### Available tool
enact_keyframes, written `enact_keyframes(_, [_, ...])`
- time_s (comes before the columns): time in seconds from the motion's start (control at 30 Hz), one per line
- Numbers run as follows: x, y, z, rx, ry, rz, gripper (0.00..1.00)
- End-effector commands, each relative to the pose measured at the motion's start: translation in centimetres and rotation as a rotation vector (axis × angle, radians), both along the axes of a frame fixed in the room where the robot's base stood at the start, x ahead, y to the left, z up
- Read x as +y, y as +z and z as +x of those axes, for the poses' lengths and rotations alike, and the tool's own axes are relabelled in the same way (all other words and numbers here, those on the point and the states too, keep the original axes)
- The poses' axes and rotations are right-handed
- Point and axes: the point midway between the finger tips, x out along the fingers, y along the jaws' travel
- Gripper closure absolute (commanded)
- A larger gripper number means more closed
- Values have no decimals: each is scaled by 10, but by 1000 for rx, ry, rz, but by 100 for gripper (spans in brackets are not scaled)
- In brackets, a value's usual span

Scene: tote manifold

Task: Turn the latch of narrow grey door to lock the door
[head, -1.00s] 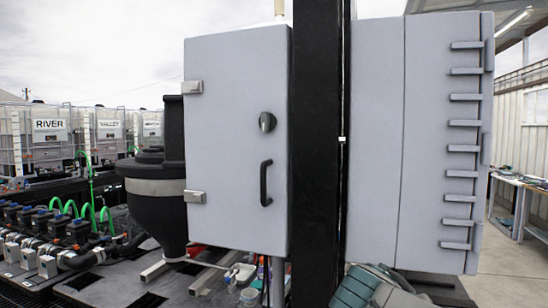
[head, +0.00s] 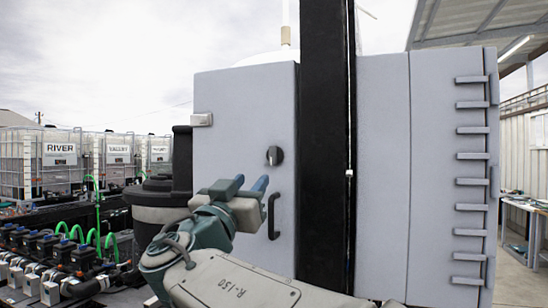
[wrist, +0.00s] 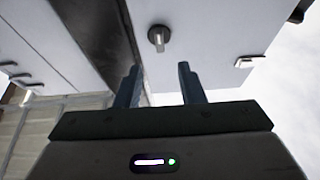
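The narrow grey door (head: 235,110) is the front of a grey cabinet left of a black post, and it looks shut. Its dark round latch (head: 275,156) sits near the right edge, above a black handle (head: 274,215). In the wrist view the latch (wrist: 158,37) shows a pale upright grip and lies beyond my fingertips, between them. My gripper (head: 244,186) is in front of the door, left of the latch and a little lower. Its two fingers are apart with nothing between them, as the wrist view (wrist: 158,72) also shows. The door's lower hinge is hidden behind my arm.
The black post (head: 325,150) stands right beside the door. A black vessel (head: 165,200) stands to the left. An upper hinge (head: 202,119) sticks out at the door's left edge.

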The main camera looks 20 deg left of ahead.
Motion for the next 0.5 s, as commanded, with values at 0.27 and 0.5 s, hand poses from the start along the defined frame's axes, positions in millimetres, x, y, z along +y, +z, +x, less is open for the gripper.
enact_keyframes(0.27, [-5,29,57,1,-5,-3,65])
enact_keyframes(0.5, [-7,40,89,1,-2,-2,65])
